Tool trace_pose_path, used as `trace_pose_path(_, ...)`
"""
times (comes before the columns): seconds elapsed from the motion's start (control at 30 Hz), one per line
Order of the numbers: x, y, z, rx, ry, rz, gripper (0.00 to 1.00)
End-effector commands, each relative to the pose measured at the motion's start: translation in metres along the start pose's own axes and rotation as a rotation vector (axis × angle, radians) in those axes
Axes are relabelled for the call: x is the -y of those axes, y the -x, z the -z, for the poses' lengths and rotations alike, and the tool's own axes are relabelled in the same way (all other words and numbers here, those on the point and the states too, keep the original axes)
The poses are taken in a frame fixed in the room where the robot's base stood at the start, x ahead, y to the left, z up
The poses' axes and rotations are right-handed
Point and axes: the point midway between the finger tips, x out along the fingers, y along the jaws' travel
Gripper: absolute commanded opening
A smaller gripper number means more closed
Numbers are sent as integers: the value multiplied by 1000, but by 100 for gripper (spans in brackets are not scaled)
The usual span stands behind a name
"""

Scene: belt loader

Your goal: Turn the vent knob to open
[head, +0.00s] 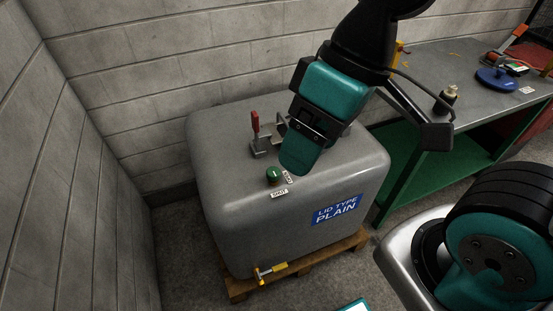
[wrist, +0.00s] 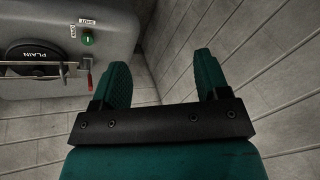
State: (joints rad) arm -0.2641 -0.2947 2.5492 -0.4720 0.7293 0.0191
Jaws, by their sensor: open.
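The vent knob (head: 274,175) is a small round green knob on top of a grey tank (head: 230,215). It also shows in the wrist view (wrist: 88,39), where its white mark runs toward the label (wrist: 88,21) that reads SHUT in the head view. A second small label (head: 288,177), too small to read surely, sits beside the knob. My gripper (head: 295,167) is above the tank, close to the knob in the head view. In the wrist view my gripper (wrist: 161,60) has its two teal fingers wide apart with nothing between them; the knob lies to their upper left.
A red-handled clamp (head: 255,128) stands on the tank behind the knob. In the wrist view a bar crosses a black lid (wrist: 32,54) marked PLAIN. Block walls (head: 90,120) stand left and behind. A green-framed bench (head: 440,75) stands to the right. A yellow-handled valve (head: 270,270) is low in front.

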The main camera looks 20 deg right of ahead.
Motion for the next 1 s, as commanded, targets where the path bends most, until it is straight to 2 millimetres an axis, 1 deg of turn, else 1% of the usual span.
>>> trace_pose_path(0.07, -11, -3, 13, 9, -77, -13, 69)
trace_pose_path(0.13, -28, -9, 31, 20, -200, -38, 69)
trace_pose_path(0.17, -38, -13, 40, 25, -266, -52, 69)
trace_pose_path(0.23, -65, -25, 64, 32, -443, -93, 69)
trace_pose_path(0.27, -77, -32, 74, 34, -523, -113, 69)
trace_pose_path(0.3, -94, -42, 87, 35, -628, -142, 69)
trace_pose_path(0.37, -119, -58, 104, 31, -779, -186, 69)
trace_pose_path(0.4, -135, -70, 113, 27, -874, -216, 69)
trace_pose_path(0.5, -171, -97, 130, 10, -1079, -285, 69)
trace_pose_path(0.6, -197, -120, 139, -10, -1228, -339, 69)
trace_pose_path(0.7, -213, -134, 143, -26, -1319, -373, 69)
trace_pose_path(0.87, -222, -150, 143, -35, -1364, -390, 69)
trace_pose_path(1.0, -228, -171, 137, -31, -1363, -391, 69)
